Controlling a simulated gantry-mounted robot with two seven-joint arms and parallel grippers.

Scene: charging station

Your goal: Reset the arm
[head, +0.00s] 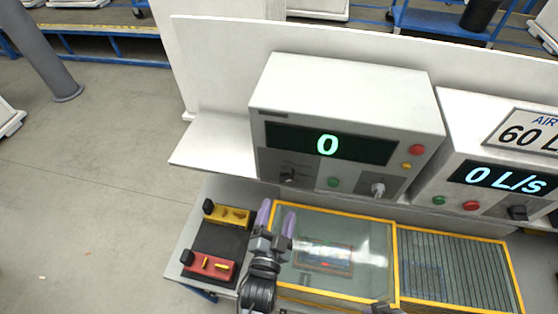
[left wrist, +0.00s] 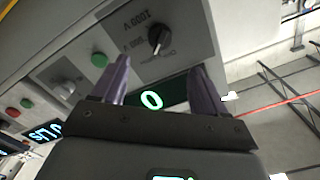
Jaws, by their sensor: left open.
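My left gripper (head: 276,220) is open and empty, with its two purple fingers pointing up and away toward the control box. It is over the left edge of the yellow-framed glass-topped case (head: 393,262). In the left wrist view the fingers (left wrist: 158,85) stand apart, with the control box's knob (left wrist: 159,40) and green button beyond them. The white control box (head: 350,95) shows a green 0 on its display (head: 328,145). Only a small dark piece at the bottom edge of the head view may be my right arm; its gripper does not show.
A dark tray (head: 218,240) with a yellow block (head: 230,216) and a red block (head: 210,265) lies left of my left gripper. A second box (head: 500,150) reads 0 L/s at right. A ribbed panel (head: 455,270) is below it.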

